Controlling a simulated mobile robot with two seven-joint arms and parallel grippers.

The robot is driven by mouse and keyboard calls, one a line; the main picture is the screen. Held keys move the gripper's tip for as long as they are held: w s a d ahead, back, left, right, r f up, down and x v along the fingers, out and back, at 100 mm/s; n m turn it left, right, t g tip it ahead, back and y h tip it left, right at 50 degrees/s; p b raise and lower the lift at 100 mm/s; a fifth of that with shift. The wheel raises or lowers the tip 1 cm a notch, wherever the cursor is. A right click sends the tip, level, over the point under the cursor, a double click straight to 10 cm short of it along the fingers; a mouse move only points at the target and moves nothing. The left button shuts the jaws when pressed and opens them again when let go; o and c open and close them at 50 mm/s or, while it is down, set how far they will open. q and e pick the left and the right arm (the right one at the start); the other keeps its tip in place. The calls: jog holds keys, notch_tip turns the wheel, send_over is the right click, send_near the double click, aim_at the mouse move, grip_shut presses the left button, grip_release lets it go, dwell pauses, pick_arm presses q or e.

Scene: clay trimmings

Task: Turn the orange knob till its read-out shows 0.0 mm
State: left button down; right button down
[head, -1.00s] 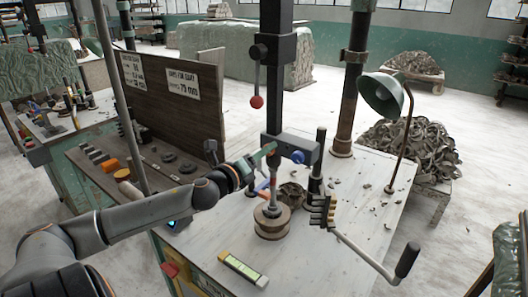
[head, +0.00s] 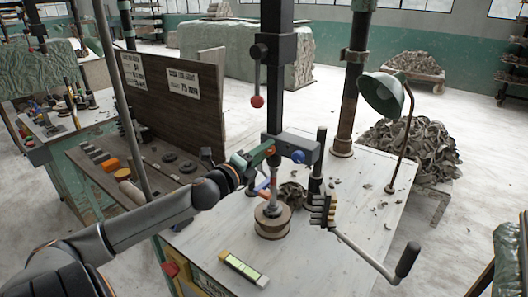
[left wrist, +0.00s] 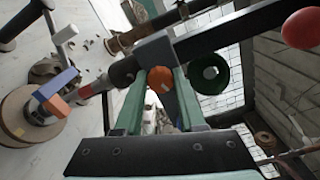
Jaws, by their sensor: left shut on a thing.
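The orange knob (left wrist: 159,79) sits between the two green fingers of my left gripper (left wrist: 161,84) in the left wrist view. The fingers are shut on its sides. In the head view my left gripper (head: 266,150) reaches in from the left to the grey head of the press on the black column (head: 276,90); a bit of the orange knob (head: 271,151) shows at the fingertips. A blue knob (head: 298,157) is on the right side of that head. I cannot read any figure of the read-out in either view. My right gripper is not in view.
Below the head, a shaft stands on a round wooden block (head: 272,222) on the pale bench (head: 345,195). A crank handle (head: 365,254) sticks out at the front right. A green lamp (head: 383,94) and a red ball lever (head: 257,101) are close by. A level (head: 243,268) lies in front.

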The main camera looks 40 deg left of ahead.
pick_arm(q)
jog(key=c, duration=0.5)
grip_release()
jog(key=s+d, duration=0.1)
jog(key=s, duration=1.1)
jog(key=shift+s+d, duration=0.15)
jog(key=shift+s, duration=0.1)
jog(key=shift+d, duration=0.1)
dwell(0.4)
